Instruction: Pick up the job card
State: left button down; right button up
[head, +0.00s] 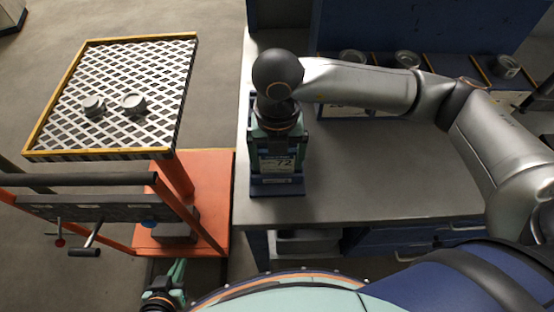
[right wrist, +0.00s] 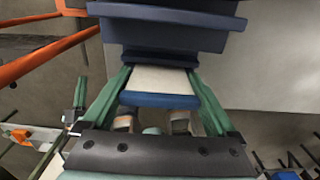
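The job card (head: 277,163), a pale card with a blue band and the number 72, stands in a dark blue holder (head: 277,188) near the table's left edge. In the right wrist view the card (right wrist: 160,82) appears white with a blue strip, between my fingers. My right gripper (head: 277,145) points down at it, one green finger along each side; the fingers (right wrist: 160,70) are wide apart, and contact with the card edges is not clear. My left gripper (head: 177,272) is low beside my base, away from the card, its opening unclear.
The grey table (head: 380,180) has clear space right of the holder. Bins with round parts (head: 405,62) line its back. At left, an orange cart (head: 215,190) carries a lattice tray (head: 150,70) with two grey parts (head: 132,102).

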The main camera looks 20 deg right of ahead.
jog(key=c, duration=0.8)
jog(key=shift+o, duration=0.2)
